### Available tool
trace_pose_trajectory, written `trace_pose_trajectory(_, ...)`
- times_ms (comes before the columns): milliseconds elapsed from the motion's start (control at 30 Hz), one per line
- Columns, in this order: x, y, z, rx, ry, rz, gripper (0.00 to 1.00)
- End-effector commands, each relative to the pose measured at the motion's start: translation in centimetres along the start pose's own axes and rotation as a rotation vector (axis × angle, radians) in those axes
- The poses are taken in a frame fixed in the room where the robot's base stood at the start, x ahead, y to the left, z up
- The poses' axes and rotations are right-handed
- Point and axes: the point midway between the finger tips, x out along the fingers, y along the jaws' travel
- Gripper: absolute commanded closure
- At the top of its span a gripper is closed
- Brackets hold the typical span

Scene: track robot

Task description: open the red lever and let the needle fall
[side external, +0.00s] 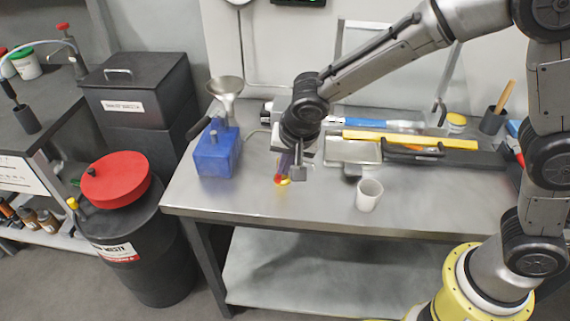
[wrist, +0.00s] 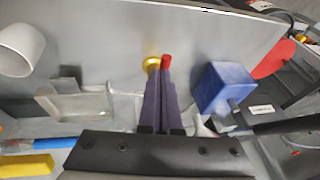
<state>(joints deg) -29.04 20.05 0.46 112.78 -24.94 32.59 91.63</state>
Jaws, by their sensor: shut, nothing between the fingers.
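A small red piece (side external: 278,179), perhaps the red lever, shows low at my fingertips, beside a small yellow piece (side external: 285,182) near the table top. In the wrist view the red piece (wrist: 166,61) and a yellow round piece (wrist: 151,63) sit right at the ends of my fingers. My gripper (side external: 282,172) points down over the table; in the wrist view its two dark blue fingers (wrist: 159,72) lie close together, shut and empty. I cannot tell whether they touch the red piece. I cannot make out a needle.
A blue box (side external: 213,158) stands left of my gripper, with a funnel (side external: 226,86) behind it. A white cup (side external: 369,196) stands to the right, in front of a metal tray (side external: 352,152) and a yellow bar (side external: 410,139). The table's front middle is clear.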

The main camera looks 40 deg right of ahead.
Motion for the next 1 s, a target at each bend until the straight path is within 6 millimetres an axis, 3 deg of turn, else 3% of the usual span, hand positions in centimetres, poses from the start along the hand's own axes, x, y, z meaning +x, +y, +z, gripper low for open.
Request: trace_pose_trajectory(1000, 0.11, -0.86, 0.11, 0.123, 0.026, 0.040, 1.00)
